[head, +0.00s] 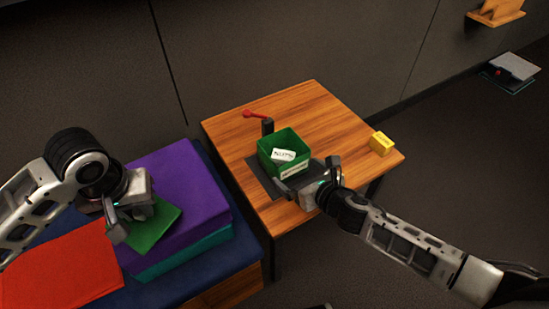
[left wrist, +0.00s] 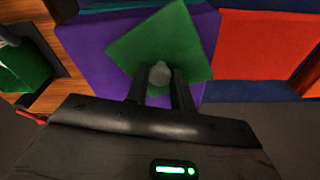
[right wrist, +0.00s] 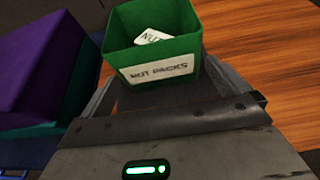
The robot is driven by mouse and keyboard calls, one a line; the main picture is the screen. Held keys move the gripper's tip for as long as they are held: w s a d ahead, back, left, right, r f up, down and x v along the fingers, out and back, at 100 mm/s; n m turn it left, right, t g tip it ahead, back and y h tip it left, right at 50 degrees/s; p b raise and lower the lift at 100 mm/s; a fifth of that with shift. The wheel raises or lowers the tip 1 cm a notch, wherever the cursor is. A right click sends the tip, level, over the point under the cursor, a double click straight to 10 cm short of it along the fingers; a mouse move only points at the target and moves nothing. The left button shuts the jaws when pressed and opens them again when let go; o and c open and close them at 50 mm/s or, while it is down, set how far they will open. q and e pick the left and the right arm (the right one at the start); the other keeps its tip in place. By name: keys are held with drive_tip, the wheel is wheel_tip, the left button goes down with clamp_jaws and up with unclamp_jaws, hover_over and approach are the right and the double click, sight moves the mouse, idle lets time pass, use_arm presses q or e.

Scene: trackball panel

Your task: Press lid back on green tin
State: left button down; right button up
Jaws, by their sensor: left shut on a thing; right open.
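The green lid (head: 158,228) is a flat square with a grey knob (left wrist: 159,75). My left gripper (head: 128,222) is shut on the knob, with the lid over the purple block; I cannot tell whether the lid touches it. The green tin (head: 270,155) stands upright and open on the wooden table, a white packet (head: 284,155) inside. Its front label reads "NUT PACKS" in the right wrist view (right wrist: 158,68). My right gripper (head: 308,178) is open at the tin's near side, its fingers spread to either side of the tin.
The tin stands on a dark mat (head: 261,181) on the table (head: 310,105). A red-handled lever (head: 257,115) is behind the tin, and a yellow block (head: 381,143) is at the right.

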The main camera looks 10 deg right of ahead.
sight(294, 169)
use_arm(q)
drive_tip(key=shift+f+b, duration=0.55)
drive_tip(key=shift+f, duration=0.1)
use_arm(e)
drive_tip(key=x, duration=0.4)
drive_tip(key=shift+w+a+r, duration=0.15)
drive_tip(key=shift+w+a, duration=0.05)
drive_tip(key=shift+w, duration=0.15)
drive_tip(key=c, duration=0.7)
drive_tip(key=shift+r, duration=0.15)
